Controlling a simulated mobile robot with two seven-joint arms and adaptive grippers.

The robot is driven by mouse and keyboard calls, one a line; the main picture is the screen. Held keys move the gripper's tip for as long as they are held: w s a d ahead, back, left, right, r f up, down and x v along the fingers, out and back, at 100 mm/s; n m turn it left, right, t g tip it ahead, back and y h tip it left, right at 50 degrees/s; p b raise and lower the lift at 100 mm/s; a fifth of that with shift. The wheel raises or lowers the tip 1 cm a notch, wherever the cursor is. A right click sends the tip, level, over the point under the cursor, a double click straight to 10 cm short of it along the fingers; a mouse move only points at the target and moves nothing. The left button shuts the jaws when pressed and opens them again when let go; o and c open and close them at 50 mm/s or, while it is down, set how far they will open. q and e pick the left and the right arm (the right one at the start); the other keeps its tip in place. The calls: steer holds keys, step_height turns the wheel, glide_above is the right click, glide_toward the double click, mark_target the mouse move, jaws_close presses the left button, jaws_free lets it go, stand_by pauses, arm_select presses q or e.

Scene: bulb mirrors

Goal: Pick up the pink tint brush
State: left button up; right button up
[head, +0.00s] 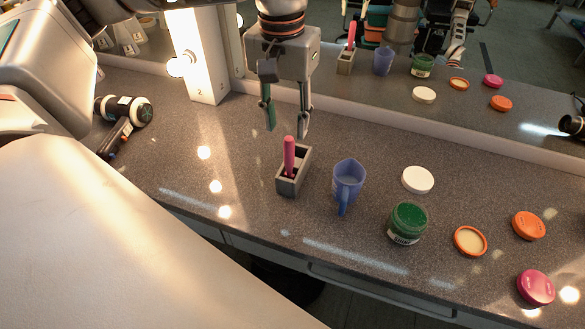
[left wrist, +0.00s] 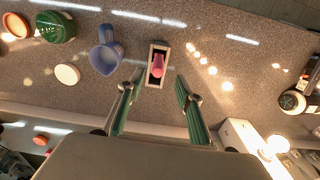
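The pink tint brush (head: 289,155) stands upright in a small grey rectangular holder (head: 291,184) on the speckled counter. In the left wrist view the brush (left wrist: 158,66) shows from above, inside the holder (left wrist: 151,80). My left gripper (head: 285,127) is open and empty. It hangs above and behind the holder, its fingers pointing down and apart from the brush. In the left wrist view its fingers (left wrist: 157,103) are spread to either side below the brush. I cannot make out my right gripper in either view.
Right of the holder are a blue measuring jug (head: 348,182), a white lid (head: 418,180), a green jar (head: 407,223) and several small orange and pink tubs. A hair dryer (head: 124,109) lies at the left. A mirror (head: 400,85) with a lit post (head: 198,55) runs along the back.

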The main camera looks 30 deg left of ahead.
mark_target(287, 138)
arm_select(q)
step_height(287, 138, down, 4)
steer(key=shift+f+b, duration=0.1)
steer(key=shift+b, duration=0.7)
steer(key=f, duration=0.3)
steer(key=f+b, duration=0.1)
steer(key=f, duration=0.3)
steer(key=shift+w+d+f, duration=0.1)
steer(key=shift+w+d, duration=0.05)
steer(key=shift+d, duration=0.05)
jaws_close()
